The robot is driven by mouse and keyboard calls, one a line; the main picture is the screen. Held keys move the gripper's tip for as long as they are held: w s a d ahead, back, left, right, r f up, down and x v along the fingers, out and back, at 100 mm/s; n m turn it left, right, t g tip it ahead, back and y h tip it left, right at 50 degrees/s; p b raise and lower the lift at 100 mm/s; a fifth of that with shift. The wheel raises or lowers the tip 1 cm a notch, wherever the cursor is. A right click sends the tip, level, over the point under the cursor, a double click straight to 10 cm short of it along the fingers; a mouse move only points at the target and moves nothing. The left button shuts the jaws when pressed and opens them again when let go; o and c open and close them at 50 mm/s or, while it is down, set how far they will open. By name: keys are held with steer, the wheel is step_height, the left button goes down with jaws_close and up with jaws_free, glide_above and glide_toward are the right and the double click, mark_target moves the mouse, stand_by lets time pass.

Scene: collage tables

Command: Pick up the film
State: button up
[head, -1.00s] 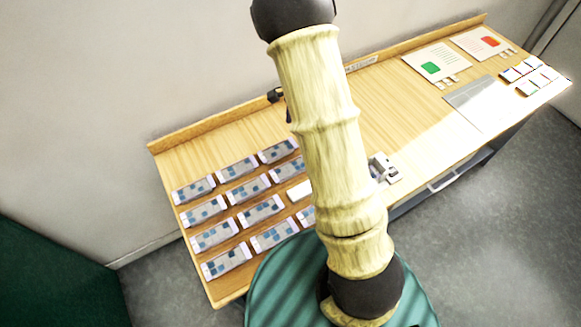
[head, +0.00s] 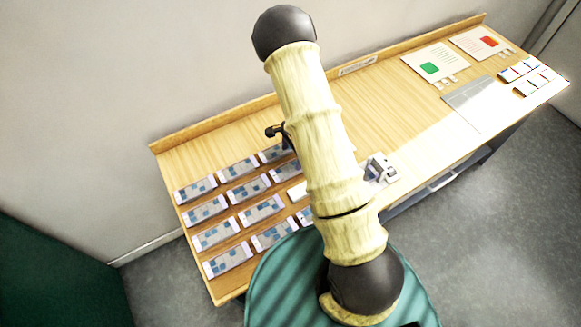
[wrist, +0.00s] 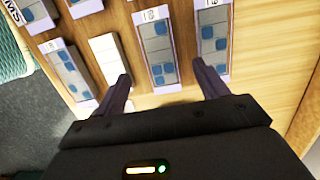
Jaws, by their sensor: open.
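No item is clearly marked as the film, and I cannot tell which one it is. Several pale strips with blue squares (head: 240,190) lie in rows on the left of the table. In the wrist view, one numbered strip (wrist: 156,48) lies ahead between my fingers, with another strip (wrist: 212,42) by the right finger. A plain white block (wrist: 106,58) lies ahead of the left finger.
The wooden table (head: 380,105) has a raised back edge. A small grey device (head: 380,170) stands right of my arm. A grey sheet (head: 473,98), cards with a green patch (head: 432,68) and a red patch (head: 487,42), and small white pieces (head: 538,80) lie at right.

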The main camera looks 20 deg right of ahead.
mark_target(290, 168)
steer(key=shift+a+f+p, duration=0.2)
steer(key=shift+f+p, duration=0.75)
steer(key=shift+f, duration=1.65)
steer(key=shift+c, duration=0.4)
steer(key=c, duration=1)
